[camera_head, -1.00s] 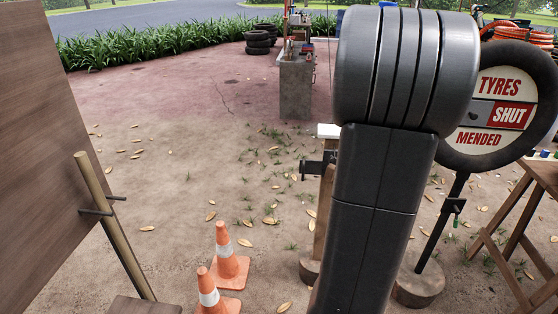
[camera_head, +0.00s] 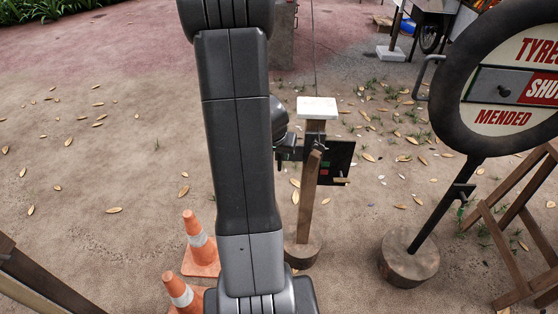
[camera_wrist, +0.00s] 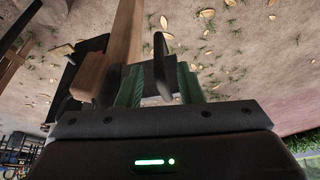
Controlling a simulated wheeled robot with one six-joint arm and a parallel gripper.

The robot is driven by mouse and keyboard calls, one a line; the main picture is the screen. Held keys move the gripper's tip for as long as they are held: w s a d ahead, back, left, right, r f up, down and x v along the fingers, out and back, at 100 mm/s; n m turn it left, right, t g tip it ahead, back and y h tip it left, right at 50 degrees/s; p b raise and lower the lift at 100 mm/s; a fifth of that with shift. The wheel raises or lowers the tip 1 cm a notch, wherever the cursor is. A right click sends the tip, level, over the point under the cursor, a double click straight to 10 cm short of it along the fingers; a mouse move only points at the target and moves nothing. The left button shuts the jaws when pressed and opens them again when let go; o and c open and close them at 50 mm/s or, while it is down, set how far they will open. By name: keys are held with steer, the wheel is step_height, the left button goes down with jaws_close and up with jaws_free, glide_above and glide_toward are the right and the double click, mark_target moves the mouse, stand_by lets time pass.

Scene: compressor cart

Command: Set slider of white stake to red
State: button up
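The white stake is a wooden post (camera_head: 307,205) with a white cap (camera_head: 317,106) on a round wooden base, right of my arm in the head view. A dark plate (camera_head: 343,157) with small red and green marks sits on its right side; the exact slider setting is too small to read. My gripper (camera_head: 289,149) is beside the post's upper part, largely hidden by my arm. In the wrist view, my gripper's green fingers (camera_wrist: 160,86) are apart, with a dark upright piece (camera_wrist: 161,66) between them. The post (camera_wrist: 126,30) is just beyond; I cannot tell whether they touch.
A round tyre sign (camera_head: 510,85) reading SHUT stands to the right on its own base, with a wooden trestle (camera_head: 515,230) beside it. Two orange cones (camera_head: 199,245) stand left of my arm. The leaf-strewn ground at left is clear.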

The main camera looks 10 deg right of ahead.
mark_target(280, 159)
steer(key=shift+b+x, duration=0.6)
steer(key=shift+x, duration=1.75)
jaws_close()
